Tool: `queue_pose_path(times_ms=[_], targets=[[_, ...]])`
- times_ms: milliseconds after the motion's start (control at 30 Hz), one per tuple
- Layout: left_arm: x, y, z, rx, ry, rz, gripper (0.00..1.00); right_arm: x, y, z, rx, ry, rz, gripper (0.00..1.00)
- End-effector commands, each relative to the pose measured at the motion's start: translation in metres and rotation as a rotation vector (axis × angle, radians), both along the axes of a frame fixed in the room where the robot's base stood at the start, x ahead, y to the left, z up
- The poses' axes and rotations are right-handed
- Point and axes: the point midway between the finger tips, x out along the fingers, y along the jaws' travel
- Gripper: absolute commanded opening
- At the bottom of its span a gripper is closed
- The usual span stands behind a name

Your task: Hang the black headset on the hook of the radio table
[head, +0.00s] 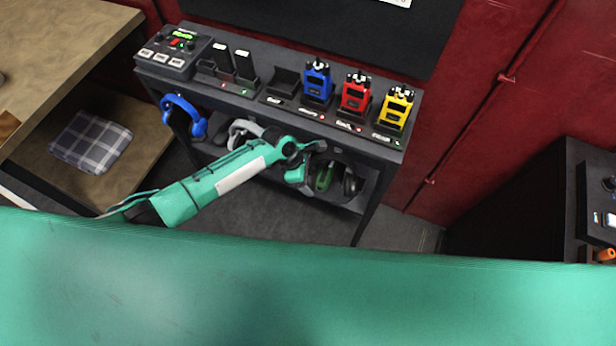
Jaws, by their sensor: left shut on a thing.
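The radio table (300,118) stands across the upper middle, its hook side facing me. My left arm reaches in from the left, and my left gripper (313,150) is at the table's front edge, right of middle. It is shut on the black headset (349,182), whose dark ear cup shows below and right of the gripper. The headband and the grip itself are mostly hidden, and I cannot tell whether the band touches a hook. A green headset (323,179) is close beside it. My right gripper is not in view.
A blue headset (171,101) and a grey headset (240,127) hang at the table's front. Blue (317,83), red (355,93) and yellow (396,107) radios stand on top. A wooden desk (62,42) is at left, a black cabinet (515,205) at right.

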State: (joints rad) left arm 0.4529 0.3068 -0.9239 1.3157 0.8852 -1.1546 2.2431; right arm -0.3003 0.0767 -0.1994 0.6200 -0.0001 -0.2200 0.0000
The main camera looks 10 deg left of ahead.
Motion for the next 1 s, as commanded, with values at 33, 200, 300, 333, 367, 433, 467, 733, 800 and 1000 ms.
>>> queue_pose_path(times_ms=[33,200,300,333,367,433,467,733,800,1000], targets=[[-0.001,0.001,-0.001,0.002,0.002,-0.001,0.4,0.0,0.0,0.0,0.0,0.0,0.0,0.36],[-0.001,0.001,-0.001,0.002,0.002,-0.001,0.93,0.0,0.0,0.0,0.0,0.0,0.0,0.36],[-0.001,0.001,-0.001,0.002,0.001,0.0,0.93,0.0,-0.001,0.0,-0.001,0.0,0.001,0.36],[-0.001,0.001,-0.001,0.002,0.001,0.0,0.93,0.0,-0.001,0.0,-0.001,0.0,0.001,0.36],[-0.001,0.001,-0.001,0.002,0.001,0.0,0.93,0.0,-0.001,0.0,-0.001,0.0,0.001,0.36],[-0.001,0.001,-0.001,0.002,0.002,-0.001,0.93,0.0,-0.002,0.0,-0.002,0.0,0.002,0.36],[-0.001,0.001,-0.001,0.002,0.002,-0.001,0.93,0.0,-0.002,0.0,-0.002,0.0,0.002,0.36],[0.0,0.012,0.025,0.001,-0.001,-0.001,0.93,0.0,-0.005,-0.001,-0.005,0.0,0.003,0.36],[0.001,0.018,0.039,0.0,-0.001,0.0,0.93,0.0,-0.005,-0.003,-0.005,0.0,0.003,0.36],[0.001,0.036,0.082,0.0,0.0,-0.001,0.93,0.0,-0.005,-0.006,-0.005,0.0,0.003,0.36]])
